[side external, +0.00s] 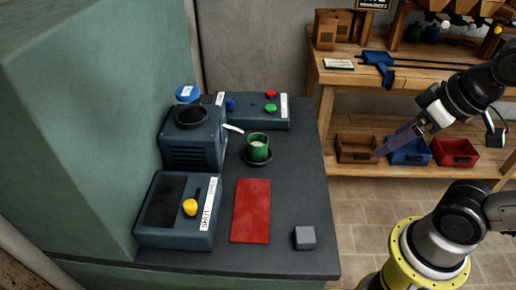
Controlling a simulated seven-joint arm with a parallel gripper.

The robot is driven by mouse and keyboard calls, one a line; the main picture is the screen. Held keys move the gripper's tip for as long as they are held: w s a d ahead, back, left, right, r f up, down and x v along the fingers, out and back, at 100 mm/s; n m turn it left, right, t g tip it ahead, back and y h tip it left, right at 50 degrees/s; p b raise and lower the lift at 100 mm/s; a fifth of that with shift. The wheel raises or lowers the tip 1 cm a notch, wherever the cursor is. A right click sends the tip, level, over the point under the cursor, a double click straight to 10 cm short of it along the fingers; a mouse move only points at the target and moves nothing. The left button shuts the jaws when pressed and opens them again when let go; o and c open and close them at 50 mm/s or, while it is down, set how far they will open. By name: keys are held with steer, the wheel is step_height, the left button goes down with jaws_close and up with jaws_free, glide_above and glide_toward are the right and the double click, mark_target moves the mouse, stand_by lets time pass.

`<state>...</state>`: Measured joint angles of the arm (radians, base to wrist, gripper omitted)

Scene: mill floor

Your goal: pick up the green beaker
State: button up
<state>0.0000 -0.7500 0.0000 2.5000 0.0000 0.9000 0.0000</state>
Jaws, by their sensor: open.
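The green beaker (257,148) stands upright on a dark round saucer-like base on the dark grey counter, with something pale inside it. My gripper (382,152) is open and empty. It is to the right of the beaker, past the counter's right edge, pointing down and to the left. The gap between its fingers is hard to make out at this size.
A dark blue machine (193,142) stands left of the beaker, with a button box (255,114) behind. A wooden bench (340,85) with bins stands at the back right.

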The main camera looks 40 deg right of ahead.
stand_by(0.3)
steer(key=w+a+r+n+g, duration=0.1)
steer(key=w+a+r+n, duration=0.1)
steer(key=w+r+n, duration=0.5)
steer(key=w+a+r+n+g, duration=0.2)
steer(key=w+r+n, duration=0.1)
steer(key=w+n, duration=0.7)
steer(key=n+g, duration=0.3)
steer(key=n, duration=0.2)
glide_above(258, 142)
steer(key=s+a, duration=0.1)
steer(key=a, duration=0.1)
step_height(258, 142, down, 10)
steer(key=shift+s+d+f, duration=0.15)
steer(key=shift+f, duration=3.25)
steer(key=shift+s+d+f, duration=0.1)
steer(key=shift+s+f, duration=0.05)
steer(key=shift+f, duration=3.25)
